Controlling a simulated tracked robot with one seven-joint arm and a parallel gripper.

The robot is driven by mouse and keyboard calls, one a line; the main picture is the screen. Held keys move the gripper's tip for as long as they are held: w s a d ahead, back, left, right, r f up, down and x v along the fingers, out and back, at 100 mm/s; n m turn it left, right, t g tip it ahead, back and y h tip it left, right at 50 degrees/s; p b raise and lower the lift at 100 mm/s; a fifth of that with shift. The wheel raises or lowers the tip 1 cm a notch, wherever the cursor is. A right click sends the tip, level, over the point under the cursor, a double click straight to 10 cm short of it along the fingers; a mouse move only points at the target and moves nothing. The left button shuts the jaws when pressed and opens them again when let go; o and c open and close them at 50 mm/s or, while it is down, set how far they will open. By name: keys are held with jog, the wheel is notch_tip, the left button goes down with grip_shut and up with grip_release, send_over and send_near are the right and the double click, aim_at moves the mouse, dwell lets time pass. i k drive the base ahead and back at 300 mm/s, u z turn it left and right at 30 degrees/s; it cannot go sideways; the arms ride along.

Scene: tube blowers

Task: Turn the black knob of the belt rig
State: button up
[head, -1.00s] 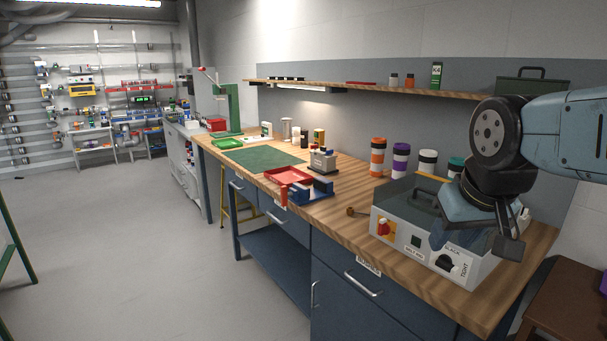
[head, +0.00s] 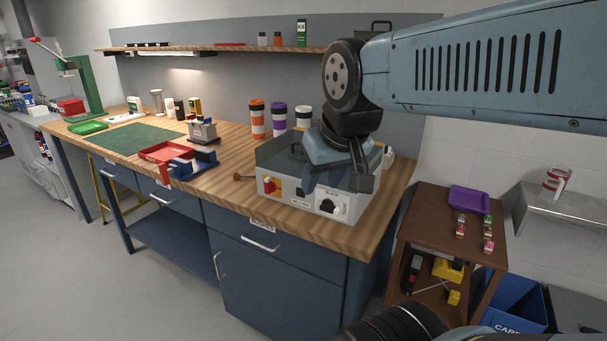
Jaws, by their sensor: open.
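The belt rig (head: 283,193) is a grey box on the right end of the wooden workbench. Its black knob (head: 327,206) sits low on the right of the front panel, between a label above it and one to its right. The knob's pointer is too small to read. A red control (head: 268,185) is on the panel's left. My gripper (head: 336,188) is open, with its fingers pointing down in front of the rig's right half, just above the knob in the picture. I see no contact with the knob. My gripper and wrist hide part of the rig's top.
Striped cups (head: 257,119) stand behind the rig. A blue-and-red fixture (head: 195,163) and red tray (head: 166,151) lie to its left. A shelf (head: 220,50) runs above. A brown side table (head: 455,232) with a purple tray (head: 470,199) stands at right. Floor at left is clear.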

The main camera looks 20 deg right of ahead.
aim_at(328, 206)
jog(key=u, duration=0.2)
jog(key=k, duration=1.25)
jog(key=z, duration=0.75)
jog(key=i, duration=1)
